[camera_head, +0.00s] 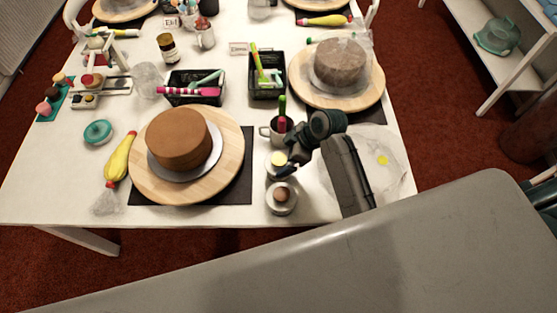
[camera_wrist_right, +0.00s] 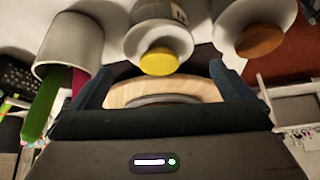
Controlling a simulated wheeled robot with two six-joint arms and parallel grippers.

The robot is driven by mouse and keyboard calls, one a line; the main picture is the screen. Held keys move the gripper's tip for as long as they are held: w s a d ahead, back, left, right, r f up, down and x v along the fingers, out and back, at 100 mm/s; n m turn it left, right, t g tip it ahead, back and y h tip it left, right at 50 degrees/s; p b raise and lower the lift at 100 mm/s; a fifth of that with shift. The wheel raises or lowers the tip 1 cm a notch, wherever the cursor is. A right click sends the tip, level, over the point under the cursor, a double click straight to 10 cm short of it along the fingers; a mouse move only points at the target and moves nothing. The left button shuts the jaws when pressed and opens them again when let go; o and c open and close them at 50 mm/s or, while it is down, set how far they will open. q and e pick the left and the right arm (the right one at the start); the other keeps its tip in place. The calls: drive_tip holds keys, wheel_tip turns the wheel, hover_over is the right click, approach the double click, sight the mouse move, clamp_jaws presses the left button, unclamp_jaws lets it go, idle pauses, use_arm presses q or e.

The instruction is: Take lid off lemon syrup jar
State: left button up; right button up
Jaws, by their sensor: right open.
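The jar with a yellow round top (camera_head: 278,159), which I take as the lemon syrup jar, stands on the white table right of the large brown cake. It also shows in the right wrist view (camera_wrist_right: 160,52), with its yellow top facing the gap between my fingers. I cannot tell how the lid sits on it. My right gripper (camera_head: 287,168) reaches in from the right, close by this jar. In the wrist view the right gripper (camera_wrist_right: 165,80) has its fingers spread, with nothing held. My left gripper is not in view.
A brown-topped jar (camera_head: 282,198) stands just in front, close to the yellow-topped one. A mug (camera_head: 270,133) with colored handles stands behind. The brown cake's wooden turntable (camera_head: 228,165) is to the left.

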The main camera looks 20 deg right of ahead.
sight(279, 159)
drive_tip(key=p+x, duration=0.1)
drive_tip(key=x, duration=0.2)
drive_tip(key=shift+w+a+f, duration=0.1)
drive_tip(key=shift+a, duration=0.15)
drive_tip(key=shift+w+a+f, duration=0.1)
drive_tip(key=shift+f, duration=0.3)
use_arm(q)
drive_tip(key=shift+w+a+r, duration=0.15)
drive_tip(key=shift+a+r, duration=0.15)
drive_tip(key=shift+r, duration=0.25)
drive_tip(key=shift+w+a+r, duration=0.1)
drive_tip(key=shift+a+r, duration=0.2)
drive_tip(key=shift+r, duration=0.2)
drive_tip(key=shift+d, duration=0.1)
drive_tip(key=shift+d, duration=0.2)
use_arm(e)
drive_tip(key=c, duration=0.9)
